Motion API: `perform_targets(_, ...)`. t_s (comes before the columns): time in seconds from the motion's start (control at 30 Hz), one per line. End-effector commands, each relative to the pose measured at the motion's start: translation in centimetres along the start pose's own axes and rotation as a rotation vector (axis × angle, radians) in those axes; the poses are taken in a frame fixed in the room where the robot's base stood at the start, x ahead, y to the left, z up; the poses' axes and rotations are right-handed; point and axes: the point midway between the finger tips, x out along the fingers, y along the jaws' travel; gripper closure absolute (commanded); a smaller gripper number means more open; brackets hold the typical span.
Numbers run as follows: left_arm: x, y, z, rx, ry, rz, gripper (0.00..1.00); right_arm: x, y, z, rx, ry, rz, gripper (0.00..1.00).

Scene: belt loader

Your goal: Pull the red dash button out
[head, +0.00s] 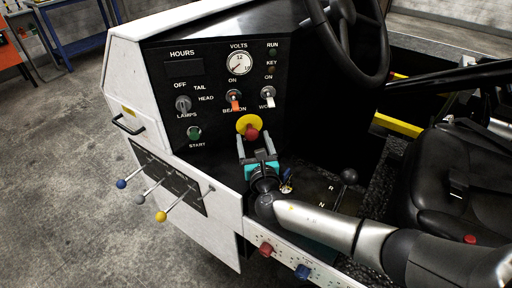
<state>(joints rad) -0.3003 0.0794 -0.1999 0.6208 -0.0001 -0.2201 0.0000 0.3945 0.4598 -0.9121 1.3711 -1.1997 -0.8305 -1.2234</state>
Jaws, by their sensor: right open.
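The red dash button (252,134) sits in front of a round yellow plate (243,122) low on the black dash panel (215,140). My right gripper (255,144) comes up from below, with its two fingers pointing at the button. The fingers are spread, and their tips are just below and around the button's lower edge. I cannot tell whether they touch it. My right arm reaches in from the lower right. My left gripper is not in view.
A green start button (194,133), lamp knob (183,104) and two toggle switches are on the panel. A steering wheel (375,75) hangs at upper right, above a black seat (450,185). Levers with coloured knobs (161,216) stick out at lower left.

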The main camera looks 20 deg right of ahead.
Motion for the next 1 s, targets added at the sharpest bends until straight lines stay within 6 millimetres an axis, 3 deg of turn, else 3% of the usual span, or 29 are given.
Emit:
perform_targets(0.17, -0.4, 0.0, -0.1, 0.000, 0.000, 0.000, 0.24, -1.7, -0.1, -0.1, -0.001, 0.003, 0.000, 0.20)
perform_targets(0.7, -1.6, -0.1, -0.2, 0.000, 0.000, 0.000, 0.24, -12.6, 0.0, -0.1, 0.001, 0.004, 0.000, 0.20)
perform_targets(1.0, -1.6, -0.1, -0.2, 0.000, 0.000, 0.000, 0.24, -15.1, -0.1, 0.0, -0.001, 0.000, -0.001, 0.20)
